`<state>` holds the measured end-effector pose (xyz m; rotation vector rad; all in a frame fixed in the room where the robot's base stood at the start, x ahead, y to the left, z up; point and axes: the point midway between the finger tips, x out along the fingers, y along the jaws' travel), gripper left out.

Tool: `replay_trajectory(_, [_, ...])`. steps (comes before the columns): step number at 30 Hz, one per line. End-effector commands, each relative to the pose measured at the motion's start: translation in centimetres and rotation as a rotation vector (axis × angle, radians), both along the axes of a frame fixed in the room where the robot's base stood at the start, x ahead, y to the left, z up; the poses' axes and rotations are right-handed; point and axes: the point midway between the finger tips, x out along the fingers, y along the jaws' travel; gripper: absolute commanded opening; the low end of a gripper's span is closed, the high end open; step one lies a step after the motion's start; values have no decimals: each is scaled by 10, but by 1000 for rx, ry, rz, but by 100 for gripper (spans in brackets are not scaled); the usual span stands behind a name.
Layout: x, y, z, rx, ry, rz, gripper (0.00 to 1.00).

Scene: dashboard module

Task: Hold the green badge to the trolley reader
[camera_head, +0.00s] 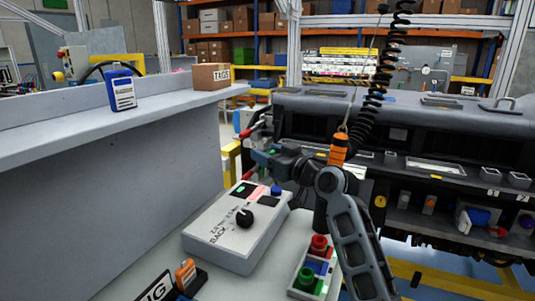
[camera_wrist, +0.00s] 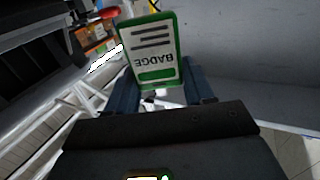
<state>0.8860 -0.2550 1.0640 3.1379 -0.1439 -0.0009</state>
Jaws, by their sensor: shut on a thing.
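The green badge (camera_wrist: 152,45) is a white card with a green border and dark print, upside down in the wrist view. It sticks out beyond the fingers of my gripper (camera_wrist: 160,90), which are shut on its near end. In the head view my gripper (camera_head: 262,158) is raised above the far end of a pale control box, pointing left; the badge is hard to make out there. The pale box (camera_head: 213,232) has a black knob, a small green light, a reddish strip and dark panels on top. I cannot tell whether the trolley reader is part of it.
A button box (camera_head: 313,272) and an orange item (camera_head: 186,273) are in front. An orange tool (camera_head: 338,148) hangs from a coiled cable before the dashboard module (camera_head: 430,120).

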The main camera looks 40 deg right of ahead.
Motion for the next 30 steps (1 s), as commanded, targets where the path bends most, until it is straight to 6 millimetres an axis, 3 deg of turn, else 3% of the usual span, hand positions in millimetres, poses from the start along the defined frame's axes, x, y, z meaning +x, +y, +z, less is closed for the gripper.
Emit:
replay_trajectory(8, [-1,0,-6,-1,0,0,23])
replay_trajectory(30, [-1,0,-53,-1,0,0,23])
